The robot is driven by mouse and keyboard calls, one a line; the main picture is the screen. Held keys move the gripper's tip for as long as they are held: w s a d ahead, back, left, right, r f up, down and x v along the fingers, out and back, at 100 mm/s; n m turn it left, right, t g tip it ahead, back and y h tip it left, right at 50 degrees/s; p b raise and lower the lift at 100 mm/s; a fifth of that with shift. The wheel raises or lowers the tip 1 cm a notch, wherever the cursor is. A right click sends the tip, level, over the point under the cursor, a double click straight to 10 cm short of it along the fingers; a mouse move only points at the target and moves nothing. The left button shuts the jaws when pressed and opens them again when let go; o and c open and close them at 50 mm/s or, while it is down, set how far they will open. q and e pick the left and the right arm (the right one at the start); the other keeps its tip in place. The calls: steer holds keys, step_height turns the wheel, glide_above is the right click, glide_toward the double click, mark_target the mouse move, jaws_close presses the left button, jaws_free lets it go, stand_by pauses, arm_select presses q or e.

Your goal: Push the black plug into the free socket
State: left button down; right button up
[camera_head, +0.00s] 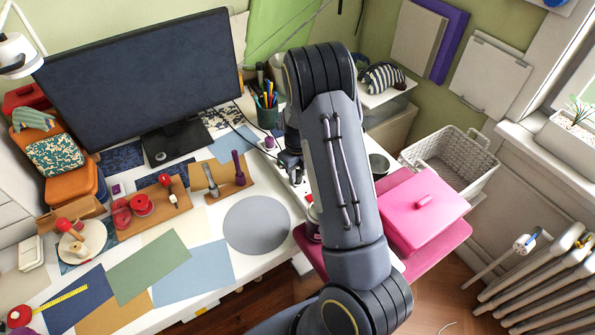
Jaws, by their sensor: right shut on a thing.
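My right arm comes up from the bottom centre and reaches over the desk's right end. My right gripper (289,168) points down over a white socket strip (304,190) there. It is shut on a small dark thing, which looks like the black plug, but the jaws and arm largely hide it. I cannot tell how far the plug is from the strip, or which socket lies under it. The free socket cannot be made out. My left gripper is not in view.
A monitor (140,75) stands at the back left. A pen cup (268,115) stands close behind the gripper. A pink box (420,210) is right of my arm, with a white basket (450,160) beyond. A round grey mat (257,225) lies clear on the desk.

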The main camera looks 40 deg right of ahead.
mark_target(298, 172)
steer(key=shift+f, duration=0.4)
steer(key=o, duration=1)
step_height(298, 172, up, 8)
steer(key=shift+f+b, duration=0.1)
steer(key=shift+b, duration=0.3)
